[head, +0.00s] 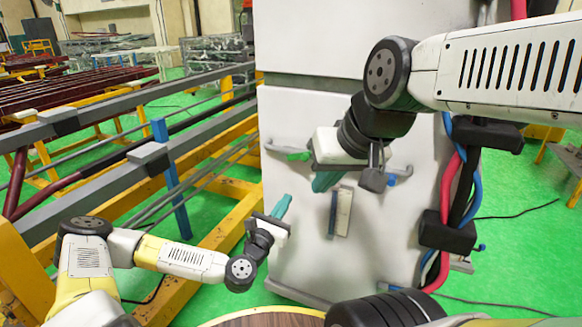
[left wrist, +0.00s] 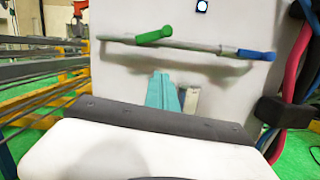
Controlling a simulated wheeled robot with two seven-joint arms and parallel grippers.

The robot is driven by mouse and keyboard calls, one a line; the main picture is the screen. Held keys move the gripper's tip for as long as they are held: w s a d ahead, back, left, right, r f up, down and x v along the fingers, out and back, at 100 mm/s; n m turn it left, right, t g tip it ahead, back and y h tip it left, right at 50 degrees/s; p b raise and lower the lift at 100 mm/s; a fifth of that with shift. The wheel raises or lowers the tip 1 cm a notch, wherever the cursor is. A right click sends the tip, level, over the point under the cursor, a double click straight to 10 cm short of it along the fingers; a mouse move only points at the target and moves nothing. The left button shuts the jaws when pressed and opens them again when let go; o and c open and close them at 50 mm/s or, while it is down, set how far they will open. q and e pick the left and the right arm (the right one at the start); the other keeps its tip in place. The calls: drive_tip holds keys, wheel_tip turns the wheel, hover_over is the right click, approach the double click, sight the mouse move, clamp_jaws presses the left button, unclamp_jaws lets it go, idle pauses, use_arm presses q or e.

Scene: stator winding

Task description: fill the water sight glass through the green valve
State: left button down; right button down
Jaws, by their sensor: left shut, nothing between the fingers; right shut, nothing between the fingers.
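The green valve handle (head: 298,156) sits on a thin horizontal pipe (head: 274,148) on the white cabinet front. It also shows in the left wrist view (left wrist: 155,35), with a blue handle (left wrist: 257,55) at the pipe's right. A narrow upright gauge (head: 341,213), dark beside beige, probably the sight glass, is below the pipe; its water level cannot be read. My left gripper (head: 283,205) is shut and empty, below the green handle and left of the gauge; its teal fingers show in the wrist view (left wrist: 162,92). My right gripper (head: 325,182) is shut and empty, covering the pipe's middle.
Red, blue and black hoses (head: 455,185) with dark clamps run down the cabinet's right side. Grey rails on yellow frames (head: 215,215) stand at the left, close to my left arm. A round wooden top (head: 265,319) is at the bottom. Green floor is open at the right.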

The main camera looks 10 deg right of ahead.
sight(298, 158)
use_arm(q)
drive_tip(key=w+d+r, duration=0.5)
drive_tip(key=w+d, duration=0.1)
drive_tip(key=w, duration=0.2)
drive_tip(key=shift+d+r, duration=0.15)
drive_tip(key=shift+r, duration=0.25)
